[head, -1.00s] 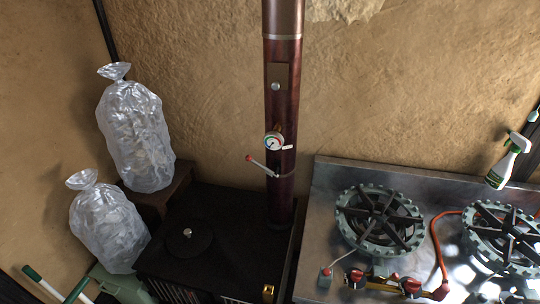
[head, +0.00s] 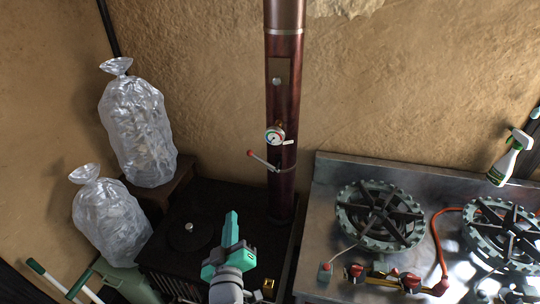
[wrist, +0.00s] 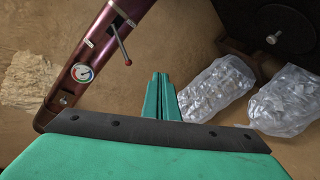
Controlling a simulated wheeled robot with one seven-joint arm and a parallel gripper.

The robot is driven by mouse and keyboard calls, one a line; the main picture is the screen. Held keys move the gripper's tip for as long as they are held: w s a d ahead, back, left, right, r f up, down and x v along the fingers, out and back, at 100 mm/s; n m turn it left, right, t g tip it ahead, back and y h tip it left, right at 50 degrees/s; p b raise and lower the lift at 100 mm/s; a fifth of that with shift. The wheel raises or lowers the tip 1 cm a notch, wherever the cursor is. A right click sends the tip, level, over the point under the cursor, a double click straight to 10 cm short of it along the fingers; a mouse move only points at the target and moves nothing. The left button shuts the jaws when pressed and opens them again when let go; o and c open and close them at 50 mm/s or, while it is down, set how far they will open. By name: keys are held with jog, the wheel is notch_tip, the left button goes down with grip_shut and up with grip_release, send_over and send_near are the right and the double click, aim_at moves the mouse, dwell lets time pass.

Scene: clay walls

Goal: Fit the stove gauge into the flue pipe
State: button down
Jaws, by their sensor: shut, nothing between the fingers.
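The stove gauge (head: 274,136), a round white dial with coloured marks, sits at the front of the dark red flue pipe (head: 283,85). It also shows on the pipe in the wrist view (wrist: 82,73). I cannot tell how deep its stem goes. My teal gripper (head: 231,226) is shut and empty, above the black stove top, below and left of the gauge and apart from it. In the wrist view its fingertips (wrist: 160,80) are together, to the right of the gauge. A red-knobbed lever (head: 262,159) is on the pipe just below the gauge.
The black stove (head: 205,210) bears a round lid with a knob. Two clear filled bags (head: 137,130) stand at left. A steel cooktop (head: 330,200) with burners and an orange hose is at right. A spray bottle (head: 510,157) is at the far right.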

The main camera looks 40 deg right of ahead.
jog(key=w+d+r+m+g+h, duration=0.1)
jog(key=w+d+r+g+h, duration=0.15)
jog(key=d+r, duration=0.55)
jog(key=m+h, duration=0.2)
send_near(274, 133)
jog(key=shift+g, duration=0.35)
jog(key=shift+r+x, duration=0.1)
jog(key=shift+x, duration=1.5)
jog(key=shift+r+x, duration=0.15)
jog(key=shift+x, duration=1.45)
jog(key=shift+w+a, duration=0.1)
jog(key=shift+x, duration=1.35)
